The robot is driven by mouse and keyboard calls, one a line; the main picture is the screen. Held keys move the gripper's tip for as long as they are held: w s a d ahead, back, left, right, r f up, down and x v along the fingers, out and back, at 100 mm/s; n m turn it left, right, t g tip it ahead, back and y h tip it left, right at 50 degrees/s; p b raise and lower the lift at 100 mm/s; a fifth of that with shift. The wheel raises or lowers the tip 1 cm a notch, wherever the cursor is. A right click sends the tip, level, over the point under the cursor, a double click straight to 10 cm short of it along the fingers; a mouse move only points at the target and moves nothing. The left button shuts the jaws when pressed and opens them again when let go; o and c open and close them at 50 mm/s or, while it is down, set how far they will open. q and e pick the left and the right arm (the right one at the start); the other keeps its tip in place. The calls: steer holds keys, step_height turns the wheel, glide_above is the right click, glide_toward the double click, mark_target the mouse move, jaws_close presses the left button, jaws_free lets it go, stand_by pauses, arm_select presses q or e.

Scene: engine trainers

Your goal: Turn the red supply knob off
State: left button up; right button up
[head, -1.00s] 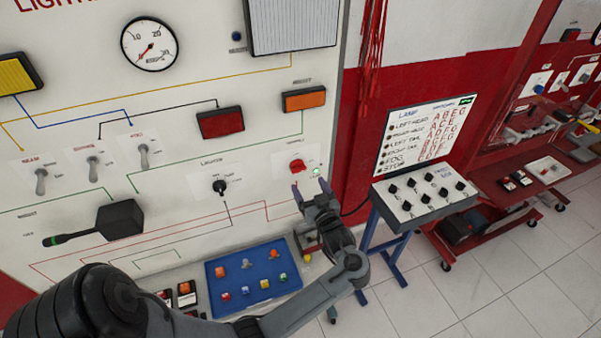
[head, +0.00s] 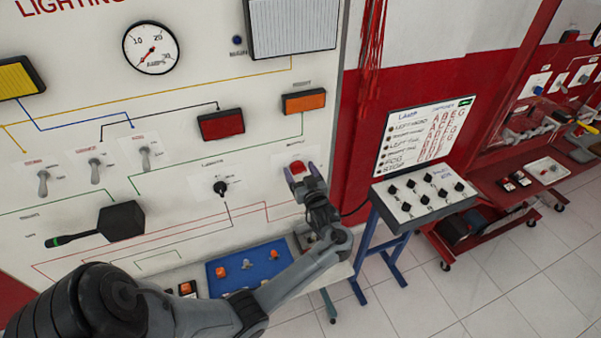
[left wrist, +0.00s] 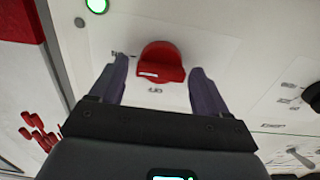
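The red supply knob (head: 298,167) is on the white panel, at its lower right in the head view. In the left wrist view the red knob (left wrist: 161,62) sits between the tips of my left gripper (left wrist: 158,85), with a gap on each side. In the head view my left gripper (head: 302,175) is at the knob, its two purple-grey fingers apart. A lit green lamp (left wrist: 97,5) shows near the knob in the left wrist view. My right gripper is not in view.
A black knob (head: 220,187) and several toggle switches (head: 95,171) are to the left on the panel. A blue tray (head: 215,283) with small coloured parts lies below. A switch box (head: 425,195) on a blue stand is to the right.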

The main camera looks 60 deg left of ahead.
arm_select(q)
steer(key=c, duration=0.9)
steer(key=n+b, duration=0.2)
steer(key=shift+f+b, duration=0.2)
steer(key=shift+b, duration=0.1)
steer(key=shift+s+f+n+b, duration=0.1)
steer(key=shift+s+n+b, duration=0.05)
steer(key=shift+n+b, duration=4.05)
steer(key=shift+s+n+b, duration=0.15)
steer(key=shift+n+b, duration=3.65)
steer(key=shift+b, duration=0.8)
